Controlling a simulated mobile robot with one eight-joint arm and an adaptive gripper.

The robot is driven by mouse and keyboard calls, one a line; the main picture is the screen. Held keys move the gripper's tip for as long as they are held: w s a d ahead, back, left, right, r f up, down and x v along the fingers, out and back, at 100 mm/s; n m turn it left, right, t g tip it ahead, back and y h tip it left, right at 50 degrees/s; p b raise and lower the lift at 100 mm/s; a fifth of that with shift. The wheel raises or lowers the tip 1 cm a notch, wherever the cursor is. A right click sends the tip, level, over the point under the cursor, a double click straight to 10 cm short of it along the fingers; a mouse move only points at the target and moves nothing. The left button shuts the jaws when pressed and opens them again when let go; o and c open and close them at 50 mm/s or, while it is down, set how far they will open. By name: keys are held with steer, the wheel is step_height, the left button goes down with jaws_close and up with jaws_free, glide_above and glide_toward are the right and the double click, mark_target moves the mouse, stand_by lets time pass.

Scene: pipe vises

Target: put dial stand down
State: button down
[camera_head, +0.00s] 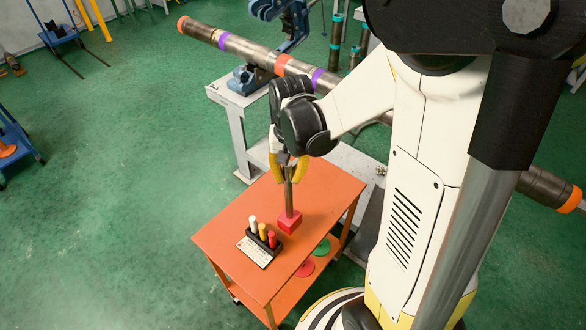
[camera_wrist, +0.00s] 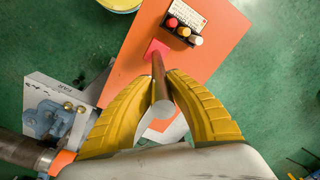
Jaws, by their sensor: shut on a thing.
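The dial stand is a grey metal post (camera_head: 289,192) on a red block base (camera_head: 290,222). My gripper (camera_head: 290,172) has yellow fingers and is shut on the upper part of the post, which stands about upright. The base is at or just over the orange cart top (camera_head: 325,190); I cannot tell if it touches. In the wrist view the post (camera_wrist: 160,85) runs between the two fingers (camera_wrist: 164,90), and the red base (camera_wrist: 157,48) shows beyond them over the orange top (camera_wrist: 128,65).
A black holder (camera_head: 264,245) with white, yellow and red markers and a white card (camera_head: 253,252) is left of the base. Red (camera_head: 305,268) and green (camera_head: 322,246) discs lie on the lower shelf. A long pipe (camera_head: 255,54) on a vise bench is behind. The cart's far end is clear.

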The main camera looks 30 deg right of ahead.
mark_target(288, 184)
step_height(288, 184, down, 4)
steer(key=shift+w+r+b, duration=0.1)
steer(key=shift+r+b, duration=0.1)
steer(key=shift+b, duration=0.25)
steer(key=c, duration=1.4)
jaws_free()
